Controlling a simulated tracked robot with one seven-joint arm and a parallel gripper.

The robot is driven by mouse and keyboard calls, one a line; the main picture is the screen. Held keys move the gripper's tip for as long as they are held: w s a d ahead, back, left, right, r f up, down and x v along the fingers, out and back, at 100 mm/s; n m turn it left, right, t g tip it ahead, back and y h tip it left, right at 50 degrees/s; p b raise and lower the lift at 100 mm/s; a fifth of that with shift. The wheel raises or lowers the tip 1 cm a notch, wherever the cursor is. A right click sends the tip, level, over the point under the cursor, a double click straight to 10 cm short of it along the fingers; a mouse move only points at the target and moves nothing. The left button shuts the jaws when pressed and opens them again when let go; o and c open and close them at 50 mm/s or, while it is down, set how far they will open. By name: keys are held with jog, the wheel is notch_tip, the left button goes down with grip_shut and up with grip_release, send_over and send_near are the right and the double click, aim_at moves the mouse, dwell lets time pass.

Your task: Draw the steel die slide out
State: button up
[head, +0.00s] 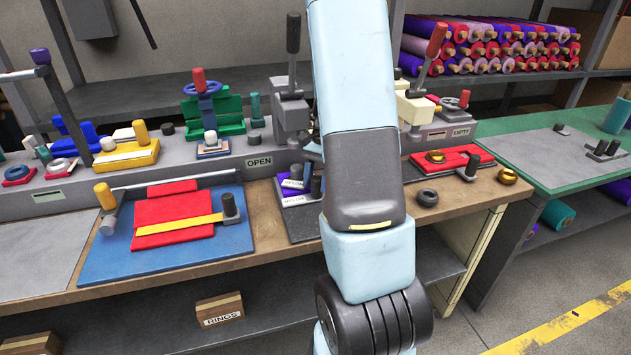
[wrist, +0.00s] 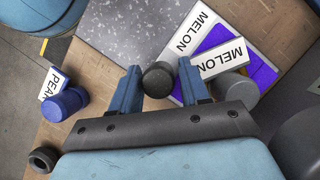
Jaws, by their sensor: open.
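In the wrist view my gripper (wrist: 158,76) is open, its two blue fingers on either side of a round dark knob (wrist: 158,80). I cannot tell whether they touch it. A speckled grey plate (wrist: 115,30) lies beyond the knob and looks like the steel die slide, though I cannot be sure. Its grey surface also shows in the head view (head: 300,226), partly behind my arm. My gripper is hidden behind the arm there.
Purple felt (wrist: 262,74) with MELON labels and a grey cylinder (wrist: 235,90) lie right of the fingers. A blue knob (wrist: 62,103) with a partly hidden label and a black ring (wrist: 43,160) lie left. A blue board (head: 105,258) with red felt is left in the head view.

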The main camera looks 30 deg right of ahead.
grip_shut()
dwell(0.5)
